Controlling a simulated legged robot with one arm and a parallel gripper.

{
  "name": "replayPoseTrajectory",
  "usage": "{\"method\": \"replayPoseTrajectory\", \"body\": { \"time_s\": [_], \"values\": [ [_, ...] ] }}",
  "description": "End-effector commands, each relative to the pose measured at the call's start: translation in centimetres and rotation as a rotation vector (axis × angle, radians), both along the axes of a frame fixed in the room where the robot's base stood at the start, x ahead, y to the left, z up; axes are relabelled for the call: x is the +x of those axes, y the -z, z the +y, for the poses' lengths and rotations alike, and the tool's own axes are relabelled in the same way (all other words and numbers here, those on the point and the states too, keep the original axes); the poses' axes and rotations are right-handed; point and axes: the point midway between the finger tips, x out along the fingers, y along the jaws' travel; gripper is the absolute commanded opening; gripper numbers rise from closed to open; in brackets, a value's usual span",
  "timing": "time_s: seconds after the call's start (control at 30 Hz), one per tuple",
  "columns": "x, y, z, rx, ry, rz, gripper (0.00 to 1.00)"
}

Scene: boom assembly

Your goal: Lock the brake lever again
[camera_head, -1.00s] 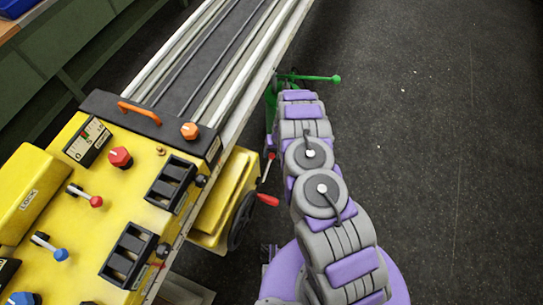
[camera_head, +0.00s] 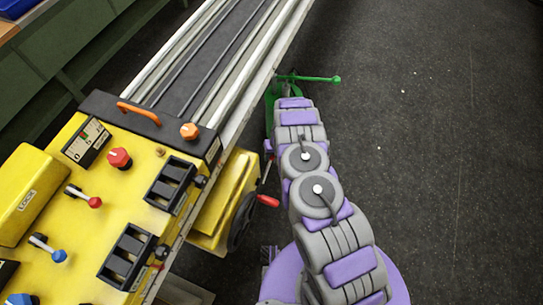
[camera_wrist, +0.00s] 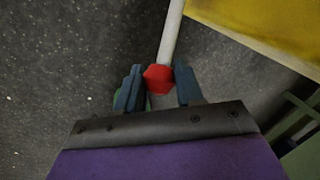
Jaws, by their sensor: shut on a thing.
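The brake lever shows in the wrist view as a pale rod (camera_wrist: 171,35) ending in a red knob (camera_wrist: 157,79). My gripper (camera_wrist: 159,72) has its two dark blue-grey fingers on either side of this knob and is shut on it. The rod runs up and away beyond the fingertips, beside a yellow panel.
The yellow control console (camera_head: 130,180) with several levers and knobs stands on the left. A green bar (camera_head: 310,78) lies beyond the arm. Dark floor (camera_head: 440,150) on the right is clear.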

Motion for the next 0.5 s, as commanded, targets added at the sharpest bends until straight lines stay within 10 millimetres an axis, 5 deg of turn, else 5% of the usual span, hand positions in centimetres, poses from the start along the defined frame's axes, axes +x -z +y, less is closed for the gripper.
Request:
{"method": "replayPoseTrajectory", "body": {
  "time_s": [0.23,0.5],
  "values": [
    [0.0,-0.01,0.02,0.0,0.0,0.0,0.0],
    [-0.02,-0.03,0.04,0.0,0.0,-0.001,0.0]
  ]
}}
